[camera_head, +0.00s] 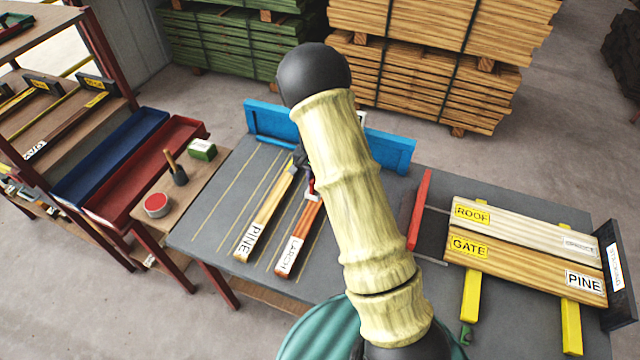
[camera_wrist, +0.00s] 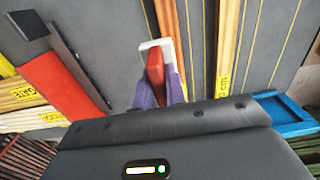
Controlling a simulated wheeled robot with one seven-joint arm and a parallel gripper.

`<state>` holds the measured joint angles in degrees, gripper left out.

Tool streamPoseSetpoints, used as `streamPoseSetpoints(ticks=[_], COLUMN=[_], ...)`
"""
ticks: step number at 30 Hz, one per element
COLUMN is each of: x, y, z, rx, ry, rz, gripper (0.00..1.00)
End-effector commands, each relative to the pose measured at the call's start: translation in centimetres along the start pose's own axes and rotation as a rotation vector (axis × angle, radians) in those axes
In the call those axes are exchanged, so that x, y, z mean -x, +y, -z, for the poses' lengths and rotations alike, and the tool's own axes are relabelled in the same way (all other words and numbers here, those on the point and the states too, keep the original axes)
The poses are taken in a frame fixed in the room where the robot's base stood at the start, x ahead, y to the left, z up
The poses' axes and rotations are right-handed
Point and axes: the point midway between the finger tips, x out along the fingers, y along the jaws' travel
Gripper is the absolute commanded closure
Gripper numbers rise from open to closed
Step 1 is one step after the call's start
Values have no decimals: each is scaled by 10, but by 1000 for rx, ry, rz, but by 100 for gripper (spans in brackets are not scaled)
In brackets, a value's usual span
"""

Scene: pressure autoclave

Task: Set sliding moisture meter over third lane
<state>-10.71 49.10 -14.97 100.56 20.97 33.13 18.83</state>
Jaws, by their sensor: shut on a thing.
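The moisture meter, a red body with a white U-shaped frame, shows in the wrist view (camera_wrist: 155,68) and partly in the head view (camera_head: 312,190). My gripper's purple fingers (camera_wrist: 159,90) are shut on its red body. The meter is at the far part of the larch board (camera_head: 299,238); in the wrist view its white frame reaches toward that board's edge (camera_wrist: 190,50). I cannot tell whether it touches the board. The pine board (camera_head: 263,216) lies to the left. Thin yellow lines mark lanes on the grey table (camera_head: 225,215). My arm hides part of the table.
A blue fence (camera_head: 268,120) lines the table's back. A red bar (camera_head: 419,208) and the ROOF and GATE boards (camera_head: 510,245) are to the right. The left lanes are bare.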

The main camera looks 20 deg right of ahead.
Motion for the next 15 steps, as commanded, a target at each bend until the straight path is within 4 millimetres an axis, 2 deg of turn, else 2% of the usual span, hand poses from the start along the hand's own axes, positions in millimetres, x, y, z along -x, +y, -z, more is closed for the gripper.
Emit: streamPoseSetpoints(ticks=[6,15], x=[1,1], y=[-18,-22], z=[3,4], rx=[-6,-10], ry=[2,3], rz=[2,1], gripper=[100,100])
